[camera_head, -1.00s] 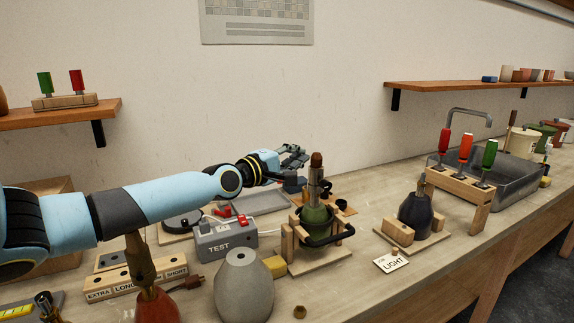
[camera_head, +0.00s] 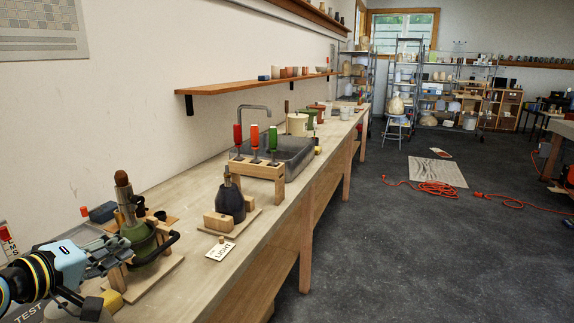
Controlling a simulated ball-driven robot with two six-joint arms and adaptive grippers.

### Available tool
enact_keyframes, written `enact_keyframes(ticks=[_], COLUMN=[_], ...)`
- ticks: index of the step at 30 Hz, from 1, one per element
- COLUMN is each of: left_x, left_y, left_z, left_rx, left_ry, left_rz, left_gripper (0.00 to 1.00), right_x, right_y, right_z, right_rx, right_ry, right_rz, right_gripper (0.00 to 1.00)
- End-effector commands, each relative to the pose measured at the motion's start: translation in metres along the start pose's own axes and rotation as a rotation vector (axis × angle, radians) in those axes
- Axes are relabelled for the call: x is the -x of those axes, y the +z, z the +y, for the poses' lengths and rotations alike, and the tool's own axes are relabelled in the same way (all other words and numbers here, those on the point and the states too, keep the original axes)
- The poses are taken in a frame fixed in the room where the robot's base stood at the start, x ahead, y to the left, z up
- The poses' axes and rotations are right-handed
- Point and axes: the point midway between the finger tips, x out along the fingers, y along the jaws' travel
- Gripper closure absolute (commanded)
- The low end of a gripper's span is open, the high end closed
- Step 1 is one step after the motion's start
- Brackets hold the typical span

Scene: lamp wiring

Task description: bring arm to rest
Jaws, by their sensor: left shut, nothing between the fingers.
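My left arm comes in at the lower left corner, and its gripper (camera_head: 122,248) is shut and empty. It is in front of a green lamp base (camera_head: 142,238) held in a wooden cradle (camera_head: 160,275); I cannot tell whether it touches it. The lamp base has a metal neck with a brown top and stands upright. My right gripper is out of view.
A dark lamp base (camera_head: 230,203) stands on a wooden stand behind a "LIGHT" card (camera_head: 220,251). A wooden rack (camera_head: 258,172) holds red, orange and green screwdrivers by a grey sink (camera_head: 293,155). An orange cord (camera_head: 437,188) lies on the floor at right.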

Motion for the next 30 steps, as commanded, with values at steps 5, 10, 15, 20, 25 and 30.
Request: enact_keyframes(ticks=[5,10,15,20,25,30], left_x=[0.058,0.112,0.16,0.205,0.225,0.201], left_y=[0.117,0.154,0.167,0.172,0.178,0.192], left_z=[-0.025,-0.042,-0.052,-0.057,-0.079,-0.125], left_rx=[-0.458,-0.731,-0.897,-1.001,-1.052,-1.043], left_ry=[-0.231,-0.391,-0.519,-0.629,-0.71,-0.718], left_rz=[-0.272,-0.429,-0.546,-0.648,-0.728,-0.738], left_gripper=[1.0,1.0,1.0,1.0,1.0,1.0], right_x=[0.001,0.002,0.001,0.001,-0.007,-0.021], right_y=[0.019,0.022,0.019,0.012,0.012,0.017], right_z=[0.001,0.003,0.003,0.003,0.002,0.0], right_rx=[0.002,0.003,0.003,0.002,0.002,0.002], right_ry=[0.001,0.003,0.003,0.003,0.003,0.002], right_rz=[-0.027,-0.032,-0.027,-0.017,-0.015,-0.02], right_gripper=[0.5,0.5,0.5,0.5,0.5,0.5])
